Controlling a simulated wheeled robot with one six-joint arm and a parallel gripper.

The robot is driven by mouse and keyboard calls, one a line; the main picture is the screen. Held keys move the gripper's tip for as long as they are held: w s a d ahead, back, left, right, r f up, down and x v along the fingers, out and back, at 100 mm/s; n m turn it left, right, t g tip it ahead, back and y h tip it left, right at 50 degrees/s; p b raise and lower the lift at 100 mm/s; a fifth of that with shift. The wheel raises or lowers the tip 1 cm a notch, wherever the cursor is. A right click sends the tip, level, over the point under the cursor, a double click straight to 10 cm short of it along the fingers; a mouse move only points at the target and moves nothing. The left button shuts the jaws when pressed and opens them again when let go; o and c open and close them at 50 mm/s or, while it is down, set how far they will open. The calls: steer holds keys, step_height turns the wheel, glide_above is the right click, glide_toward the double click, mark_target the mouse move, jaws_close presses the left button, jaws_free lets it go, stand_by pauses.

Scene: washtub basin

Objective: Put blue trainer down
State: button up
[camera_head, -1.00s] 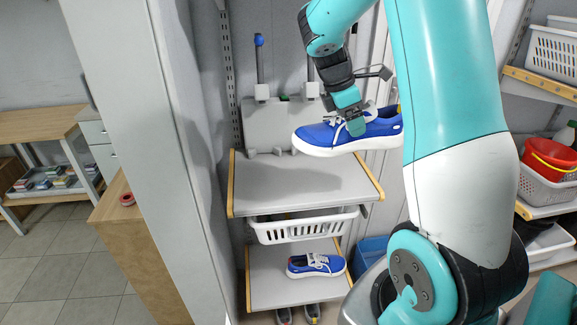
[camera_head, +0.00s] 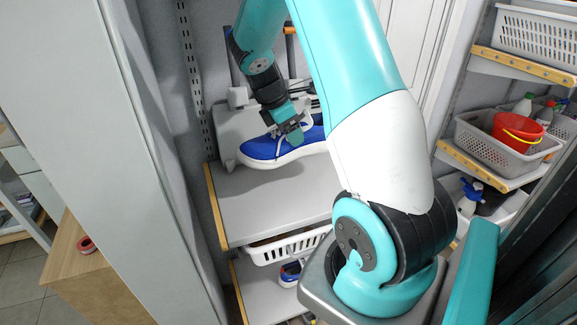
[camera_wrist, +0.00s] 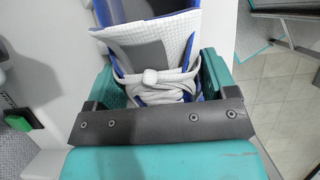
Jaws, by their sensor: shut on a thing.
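The blue trainer (camera_head: 272,148) has a white sole and white laces. My gripper (camera_head: 290,134) is shut on it near the laces, from above. In the head view the trainer is over the back part of the grey upper shelf (camera_head: 260,205); I cannot tell whether its sole touches the shelf. My arm hides its right end. In the wrist view the trainer's laces and tongue (camera_wrist: 160,85) sit between the two teal fingers (camera_wrist: 165,78). A second blue trainer (camera_head: 291,272) rests on the lower shelf (camera_head: 262,296), partly hidden by my arm.
A white basket (camera_head: 282,248) hangs under the upper shelf. A grey wall panel (camera_head: 110,130) stands close on the left. At the right, shelves hold a red bucket (camera_head: 515,133) in a grey basket (camera_head: 480,146) and a white basket (camera_head: 540,38). The front of the upper shelf is clear.

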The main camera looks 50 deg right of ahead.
step_height(320, 180, down, 12)
steer(key=shift+s+r+p, duration=0.1)
steer(key=shift+r+p, duration=0.05)
steer(key=shift+p, duration=0.5)
steer(key=o, duration=1)
